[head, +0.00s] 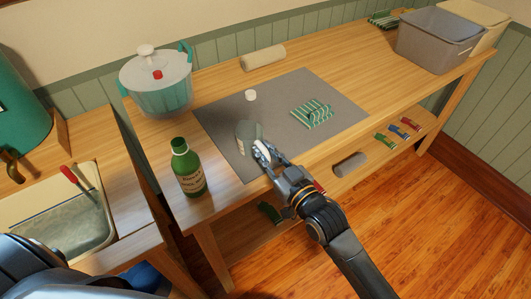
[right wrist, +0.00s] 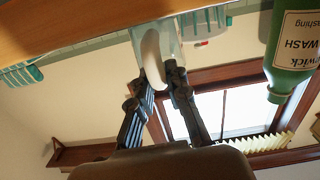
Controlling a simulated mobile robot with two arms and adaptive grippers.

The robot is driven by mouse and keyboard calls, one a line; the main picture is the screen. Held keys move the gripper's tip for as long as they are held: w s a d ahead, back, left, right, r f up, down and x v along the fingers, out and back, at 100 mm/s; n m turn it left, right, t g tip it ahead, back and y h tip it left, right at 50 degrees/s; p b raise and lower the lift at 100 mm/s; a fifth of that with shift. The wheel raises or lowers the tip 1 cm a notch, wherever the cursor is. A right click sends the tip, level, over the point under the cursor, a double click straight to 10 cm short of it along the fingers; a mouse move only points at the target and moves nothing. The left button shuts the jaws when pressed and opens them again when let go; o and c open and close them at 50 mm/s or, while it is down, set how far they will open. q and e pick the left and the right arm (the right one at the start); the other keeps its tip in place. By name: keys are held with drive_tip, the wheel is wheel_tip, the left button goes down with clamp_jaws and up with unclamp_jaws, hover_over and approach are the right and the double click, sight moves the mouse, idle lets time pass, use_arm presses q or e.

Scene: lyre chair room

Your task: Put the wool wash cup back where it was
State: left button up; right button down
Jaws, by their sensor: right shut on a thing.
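The wool wash cup (head: 247,131) is a small see-through cup with a pale handle. It is over the front left part of the grey mat (head: 285,83); I cannot tell whether it touches the mat. My right gripper (head: 264,155) is shut on the cup's handle. In the right wrist view, which is upside down, the cup (right wrist: 175,40) shows beyond my gripper's fingertips (right wrist: 164,72), with the handle between them. The green wool wash bottle (head: 187,170) stands upright to the left of the cup, and also shows in the right wrist view (right wrist: 291,50). My left gripper is out of view.
A lidded pot (head: 157,85) stands at the table's back left. A small white round piece (head: 251,95) and a green striped item (head: 313,113) lie on the mat. A pale roll (head: 262,56) lies behind it. A grey bin (head: 435,40) stands at the far right.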

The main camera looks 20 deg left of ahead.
drive_tip(key=shift+f, duration=0.15)
drive_tip(key=shift+f, duration=0.15)
drive_tip(key=c, duration=1.3)
unclamp_jaws()
drive_tip(key=shift+r, duration=0.3)
drive_tip(key=v, duration=1.2)
drive_tip(key=shift+f, duration=0.1)
